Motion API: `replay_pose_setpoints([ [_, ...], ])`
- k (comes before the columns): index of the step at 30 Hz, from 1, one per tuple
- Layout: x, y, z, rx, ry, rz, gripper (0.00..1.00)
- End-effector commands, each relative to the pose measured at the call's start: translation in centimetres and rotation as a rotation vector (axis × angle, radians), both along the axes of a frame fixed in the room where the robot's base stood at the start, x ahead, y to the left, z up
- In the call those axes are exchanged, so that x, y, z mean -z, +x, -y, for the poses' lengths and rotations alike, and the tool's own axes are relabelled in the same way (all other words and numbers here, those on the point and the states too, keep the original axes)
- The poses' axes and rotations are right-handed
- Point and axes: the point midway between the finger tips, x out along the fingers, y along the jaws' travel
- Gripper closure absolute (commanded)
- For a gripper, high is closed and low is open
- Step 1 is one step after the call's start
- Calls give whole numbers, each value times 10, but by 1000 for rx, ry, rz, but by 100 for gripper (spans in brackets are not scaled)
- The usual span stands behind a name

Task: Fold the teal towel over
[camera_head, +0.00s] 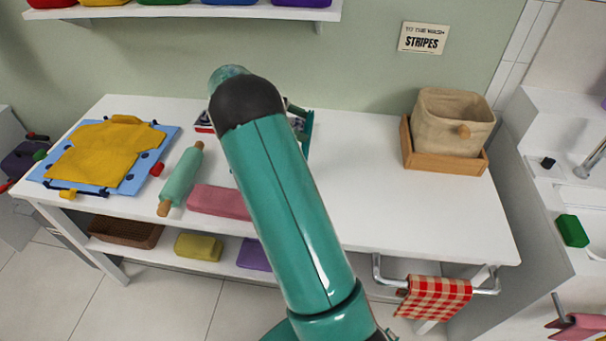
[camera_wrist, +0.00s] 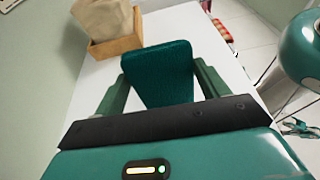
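The teal towel (camera_wrist: 160,72) shows in the wrist view as a dark teal, textured slab, wider at its far end, above the white table. My gripper (camera_wrist: 162,72) has its two green fingers well apart, one on each side of the towel. A narrow gap shows beside the right finger; whether the left finger touches the towel I cannot tell. In the head view my arm covers the towel, and only part of my gripper (camera_head: 300,125) shows behind it.
A beige bin in a wooden tray (camera_head: 445,163) stands at the table's right. A rolling pin (camera_head: 181,178), a pink folded cloth (camera_head: 218,201) and a yellow garment on a blue board (camera_head: 165,146) lie left. A checked towel (camera_head: 435,297) hangs in front. The table's right middle is clear.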

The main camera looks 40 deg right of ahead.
Motion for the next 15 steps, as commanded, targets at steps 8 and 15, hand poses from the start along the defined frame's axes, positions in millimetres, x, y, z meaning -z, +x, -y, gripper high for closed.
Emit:
replay_pose_setpoints([
  [8, -1, 7, -6, 1, -33, -39, 31],
  [15, -1, 12, -10, -1, -35, -41, 31],
])
